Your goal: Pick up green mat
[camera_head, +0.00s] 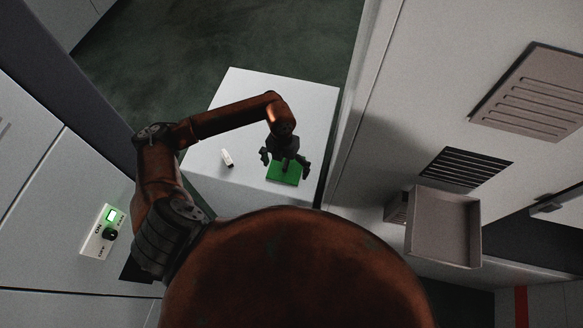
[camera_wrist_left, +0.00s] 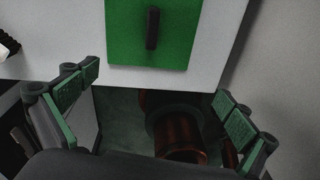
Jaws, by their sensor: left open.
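The green mat (camera_head: 283,176) lies flat on the white table near its front right edge. In the left wrist view the mat (camera_wrist_left: 184,38) is at the top centre, with a short dark bar-like handle (camera_wrist_left: 152,28) on it. My left gripper (camera_head: 286,168) is above the mat in the head view and hides part of it. In the left wrist view its two fingers (camera_wrist_left: 158,98) are wide apart and empty, and the mat is beyond them, apart from them. My right gripper is not in view.
The white table (camera_head: 228,187) also bears a small white item (camera_head: 227,158) left of the mat. A wall panel with a switch (camera_head: 103,231) is at the left. A grey open box (camera_head: 442,228) sticks out from the right wall.

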